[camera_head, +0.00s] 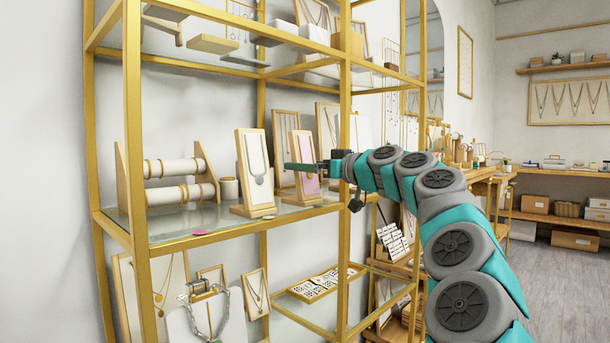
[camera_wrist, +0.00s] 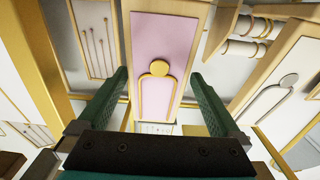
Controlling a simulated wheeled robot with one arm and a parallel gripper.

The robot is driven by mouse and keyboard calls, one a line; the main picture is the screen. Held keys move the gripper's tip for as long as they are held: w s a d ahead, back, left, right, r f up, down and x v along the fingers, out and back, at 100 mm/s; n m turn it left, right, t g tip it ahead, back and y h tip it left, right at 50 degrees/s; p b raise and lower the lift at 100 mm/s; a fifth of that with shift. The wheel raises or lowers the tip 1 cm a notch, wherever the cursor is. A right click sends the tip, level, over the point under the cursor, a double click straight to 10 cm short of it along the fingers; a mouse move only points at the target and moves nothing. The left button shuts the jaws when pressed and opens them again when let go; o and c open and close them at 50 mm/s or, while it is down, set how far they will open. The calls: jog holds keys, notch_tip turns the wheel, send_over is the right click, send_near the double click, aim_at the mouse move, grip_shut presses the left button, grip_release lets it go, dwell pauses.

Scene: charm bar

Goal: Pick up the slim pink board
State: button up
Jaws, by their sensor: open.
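The slim pink board (camera_head: 308,184) stands upright in a light wooden frame on the glass shelf, its face partly hidden behind my gripper (camera_head: 292,167). In the wrist view the pink board (camera_wrist: 150,42) lies ahead and reaches down between my gripper's two green fingers (camera_wrist: 160,82). A gold chain with a round disc shows on its face. My gripper is open, one finger to each side of the board in that view. I cannot tell whether either finger touches it.
A white necklace board (camera_head: 256,165) stands left of the pink one and shows right in the wrist view (camera_wrist: 285,88). A bracelet stand (camera_head: 172,178) is further left. A gold shelf post (camera_head: 345,90) is close to my gripper. Another shelf is above.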

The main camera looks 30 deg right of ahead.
jog(key=p+x, duration=0.1)
jog(key=x, duration=0.3)
jog(key=shift+w, duration=0.4)
jog(key=c, duration=1.3)
jog(key=shift+c, duration=0.3)
jog(key=shift+r, duration=0.2)
